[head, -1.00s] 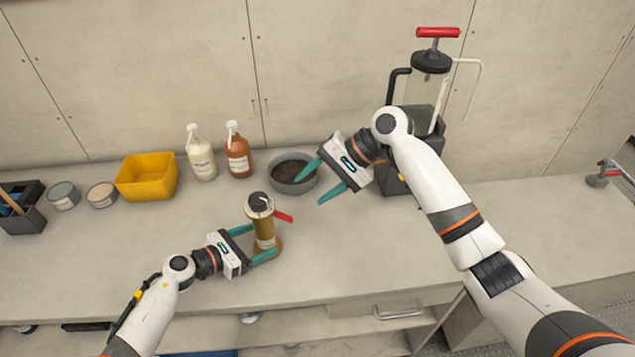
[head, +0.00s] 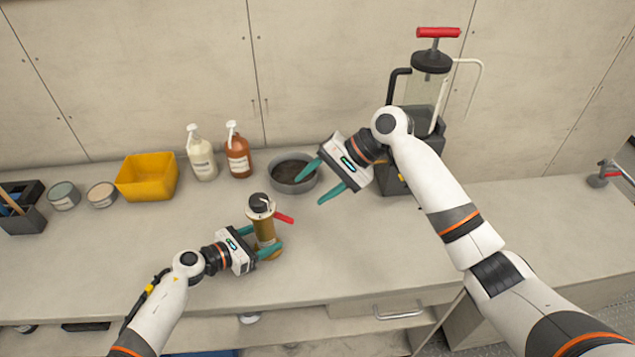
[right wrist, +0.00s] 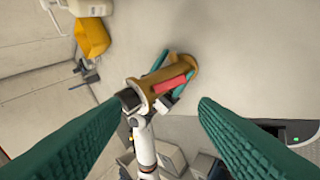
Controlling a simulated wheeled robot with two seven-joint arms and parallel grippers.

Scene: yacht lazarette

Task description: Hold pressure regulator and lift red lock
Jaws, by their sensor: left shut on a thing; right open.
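My left gripper (head: 262,242) is shut around the regulator's body from the lower left. My right gripper (head: 322,183) is open and empty, up and to the right of the regulator, by the grey bowl. In the right wrist view the regulator (right wrist: 181,73) and the red lock (right wrist: 171,85) show between and beyond the open fingers (right wrist: 150,115).
Behind stand a grey bowl (head: 284,174), two pump bottles (head: 238,158), a yellow bin (head: 147,178) and two round tins (head: 64,197). A tall pump unit (head: 431,88) with a red handle stands behind my right arm. The counter right of the regulator is clear.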

